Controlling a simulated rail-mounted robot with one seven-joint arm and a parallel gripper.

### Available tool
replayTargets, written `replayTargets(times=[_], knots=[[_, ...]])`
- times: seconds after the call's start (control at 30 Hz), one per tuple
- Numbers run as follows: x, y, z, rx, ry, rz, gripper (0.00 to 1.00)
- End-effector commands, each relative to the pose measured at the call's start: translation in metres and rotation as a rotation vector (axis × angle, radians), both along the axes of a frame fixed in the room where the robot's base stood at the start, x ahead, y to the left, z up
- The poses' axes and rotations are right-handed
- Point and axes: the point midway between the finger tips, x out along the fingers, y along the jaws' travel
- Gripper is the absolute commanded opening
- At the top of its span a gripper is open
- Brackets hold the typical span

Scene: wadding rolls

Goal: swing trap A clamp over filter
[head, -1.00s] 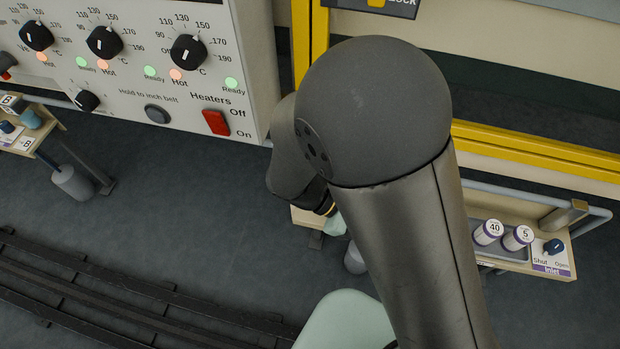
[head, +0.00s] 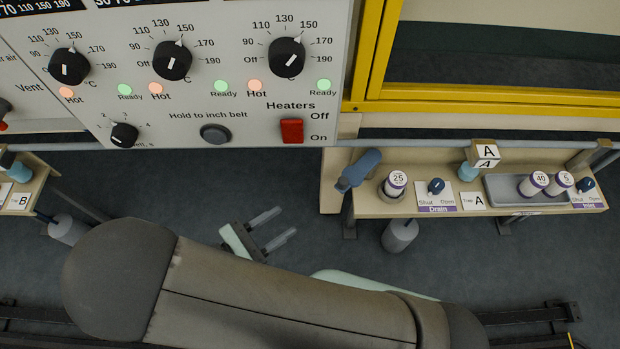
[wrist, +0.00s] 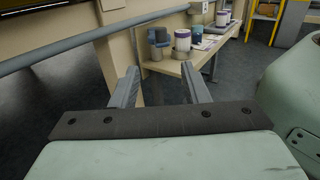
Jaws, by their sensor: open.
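The trap A clamp (head: 360,168) is a blue-grey arm at the left end of the right-hand bench. It is swung out to the left of the filter marked 25 (head: 396,183), not over it. The filter stands upright in a dark seat, its top bare. In the wrist view the clamp (wrist: 158,43) stands beside the purple-banded white filter (wrist: 182,46), beyond my fingers. My gripper (head: 287,221) is open and empty, left of the bench and apart from the clamp. Its two grey fingers also show in the wrist view (wrist: 160,72).
The bench (head: 336,198) also bears a Drain knob (head: 436,186), a blue bottle (head: 468,172) by an A sign (head: 486,154), and a grey tray (head: 506,192) with filters. A grey rail (head: 450,144) runs behind. The heater panel (head: 215,80) stands above left.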

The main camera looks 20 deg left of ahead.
Motion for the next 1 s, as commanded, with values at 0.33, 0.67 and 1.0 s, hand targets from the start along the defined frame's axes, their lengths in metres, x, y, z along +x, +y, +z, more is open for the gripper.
replayTargets(times=[0.33,0.67,1.0], knots=[[0.041,-0.030,-0.002,-0.003,-0.002,-0.003,0.41],[0.099,-0.073,-0.002,-0.001,-0.001,-0.004,0.41],[0.136,-0.100,-0.001,0.000,0.000,-0.002,0.41]])
